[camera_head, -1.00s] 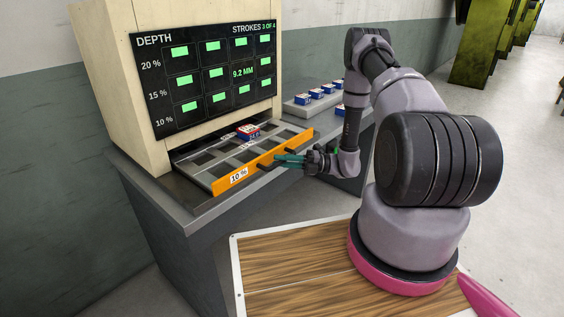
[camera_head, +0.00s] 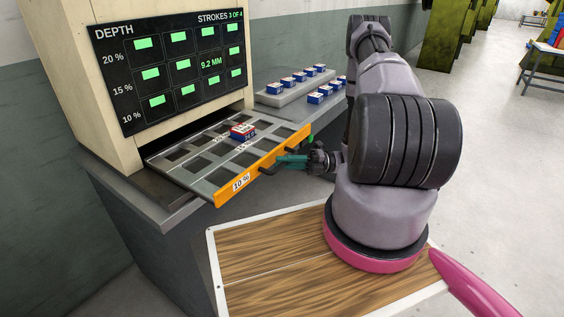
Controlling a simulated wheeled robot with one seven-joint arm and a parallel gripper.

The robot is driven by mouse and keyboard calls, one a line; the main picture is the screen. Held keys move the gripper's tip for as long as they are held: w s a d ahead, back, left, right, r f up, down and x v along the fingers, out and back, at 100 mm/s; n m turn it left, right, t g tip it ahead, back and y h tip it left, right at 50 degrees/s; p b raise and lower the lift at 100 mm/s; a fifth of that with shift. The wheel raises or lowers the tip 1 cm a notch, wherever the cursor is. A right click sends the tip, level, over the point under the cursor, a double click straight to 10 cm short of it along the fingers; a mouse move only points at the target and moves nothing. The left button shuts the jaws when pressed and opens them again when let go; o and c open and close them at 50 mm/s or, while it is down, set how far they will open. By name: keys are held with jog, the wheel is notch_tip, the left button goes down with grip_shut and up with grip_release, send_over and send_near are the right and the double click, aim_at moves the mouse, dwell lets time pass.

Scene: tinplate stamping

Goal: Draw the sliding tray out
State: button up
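The sliding tray (camera_head: 197,181) is a grey grid of square pockets with an orange front (camera_head: 262,165) labelled 10 %. It stands well out of the slot under the cream press (camera_head: 66,30). One blue, white and red tin (camera_head: 242,131) sits in the tray near its middle. My gripper (camera_head: 285,164) is at the dark handle (camera_head: 271,168) on the orange front, its teal fingers reaching the bar. The fingers look closed around the handle, though the grip is small in view.
A screen (camera_head: 172,66) on the press reads strokes 3 of 4 and 9.2 MM. Several tins (camera_head: 299,76) stand on a grey block behind the tray, with more beside it. The grey bench (camera_head: 150,205) lies below the tray. Open floor is at the right.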

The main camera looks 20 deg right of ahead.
jog(key=o, duration=0.4)
jog(key=shift+d, duration=0.1)
jog(key=v, duration=1)
jog(key=shift+d, duration=0.35)
